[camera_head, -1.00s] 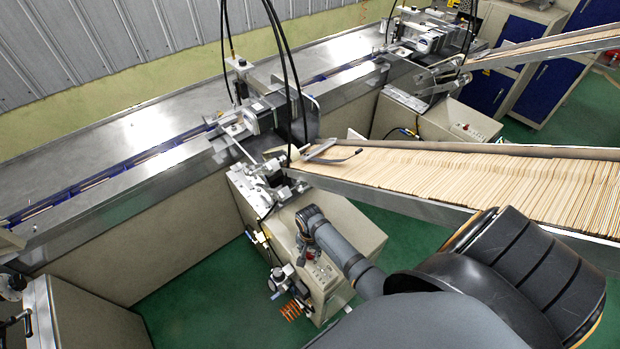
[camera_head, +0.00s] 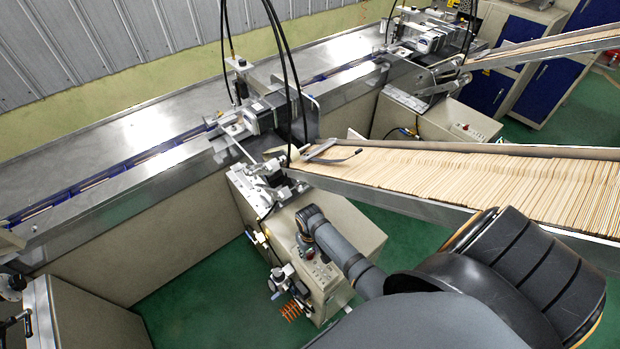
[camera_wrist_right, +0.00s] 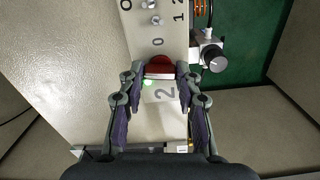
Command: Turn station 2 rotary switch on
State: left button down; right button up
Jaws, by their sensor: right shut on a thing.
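In the right wrist view, a red knob (camera_wrist_right: 160,66), which looks like the rotary switch, stands on a pale control panel (camera_wrist_right: 160,110) beside a big printed "2". My right gripper (camera_wrist_right: 161,73) is shut on it, one fingertip on each side. A small green glow shows at its lower left edge. In the head view my right arm reaches down to the beige cabinet (camera_head: 352,230) below the near stick feeder, and the gripper (camera_head: 303,244) is partly hidden by my wrist. My left gripper is not in view.
Small silver switches (camera_wrist_right: 155,20) marked 0, 1 and 2 sit farther up the panel. A valve with a round knob (camera_wrist_right: 216,60) juts out at right. The stick-filled feeder chute (camera_head: 450,180) slopes close above my arm. Green floor (camera_head: 205,300) is clear at left.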

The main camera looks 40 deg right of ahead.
aim_at(310, 254)
jog(key=shift+n, duration=0.6)
jog(key=o, duration=1.2)
jog(key=shift+c, duration=0.2)
jog(key=shift+r, duration=0.1)
notch_tip(310, 254, up, 12)
jog(key=shift+s, duration=0.1)
